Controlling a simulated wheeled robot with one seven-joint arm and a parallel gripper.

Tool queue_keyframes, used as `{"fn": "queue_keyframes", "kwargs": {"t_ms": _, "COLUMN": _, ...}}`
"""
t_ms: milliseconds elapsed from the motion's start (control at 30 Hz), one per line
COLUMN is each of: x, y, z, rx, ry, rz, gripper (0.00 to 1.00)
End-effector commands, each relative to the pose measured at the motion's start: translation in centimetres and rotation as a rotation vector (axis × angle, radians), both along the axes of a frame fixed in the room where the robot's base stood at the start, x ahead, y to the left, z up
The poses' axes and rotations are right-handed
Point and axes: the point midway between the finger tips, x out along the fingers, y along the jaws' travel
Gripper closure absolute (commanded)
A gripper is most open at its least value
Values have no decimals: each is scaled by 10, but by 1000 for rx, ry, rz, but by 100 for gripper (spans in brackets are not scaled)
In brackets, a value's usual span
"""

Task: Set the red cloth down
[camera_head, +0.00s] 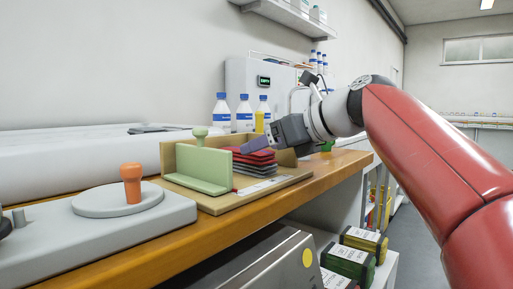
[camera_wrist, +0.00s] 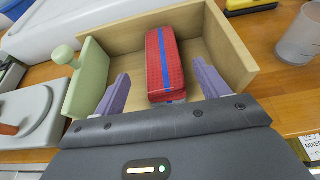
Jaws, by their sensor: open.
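The red cloth (camera_wrist: 164,62) is folded, with a blue stripe, and lies in the wooden holder (camera_wrist: 235,50) between my two purple fingers. In the head view it shows as the red top of a stack of folded cloths (camera_head: 256,158), with dark grey ones lower down. My gripper (camera_wrist: 163,92) is open, with a finger on each side of the cloth and a gap on both sides. In the head view my gripper (camera_head: 250,145) is at the top of the stack and hides part of it. A pale green divider (camera_head: 205,167) with a round knob stands left of the stack.
A grey device with an orange knob (camera_head: 132,183) stands to the left on the wooden bench (camera_head: 200,240). Bottles with blue caps (camera_head: 243,113) stand behind the holder. A clear cup (camera_wrist: 300,38) is right of the holder. Green and yellow packs (camera_head: 347,262) lie on a lower shelf.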

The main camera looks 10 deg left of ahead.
Motion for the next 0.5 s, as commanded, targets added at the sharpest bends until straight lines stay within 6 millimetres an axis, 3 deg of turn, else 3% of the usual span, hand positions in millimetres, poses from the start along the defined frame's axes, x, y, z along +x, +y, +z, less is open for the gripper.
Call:
{"fn": "queue_keyframes", "kwargs": {"t_ms": 200, "x": -22, "y": -39, "z": 21, "rx": 1, "ry": -2, "rz": -4, "gripper": 26}}
{"fn": "queue_keyframes", "kwargs": {"t_ms": 500, "x": -37, "y": -64, "z": 32, "rx": 2, "ry": -1, "rz": 0, "gripper": 26}}
